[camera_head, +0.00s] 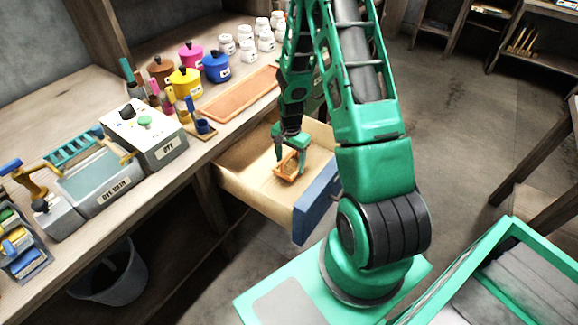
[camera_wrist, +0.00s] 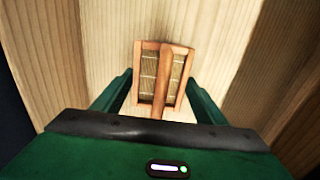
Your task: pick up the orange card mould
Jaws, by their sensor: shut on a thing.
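The orange card mould (camera_head: 288,164) is a small wooden frame with a mesh inside. In the head view it is at my gripper's fingertips, over the open drawer (camera_head: 247,181). My gripper (camera_head: 287,158) points down into the drawer and is shut on the mould. In the wrist view the mould (camera_wrist: 163,78) lies between the two green fingers of my gripper (camera_wrist: 160,90), with a central bar running toward the palm. I cannot tell whether the mould touches the drawer floor.
The drawer has a blue front (camera_head: 316,207) and pale wooden walls. An orange tray (camera_head: 235,95), coloured pots (camera_head: 186,82), white jars (camera_head: 247,49) and a dye machine (camera_head: 146,134) stand on the bench. A labelled dye basin (camera_head: 98,181) sits farther left. A bin (camera_head: 112,275) stands below.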

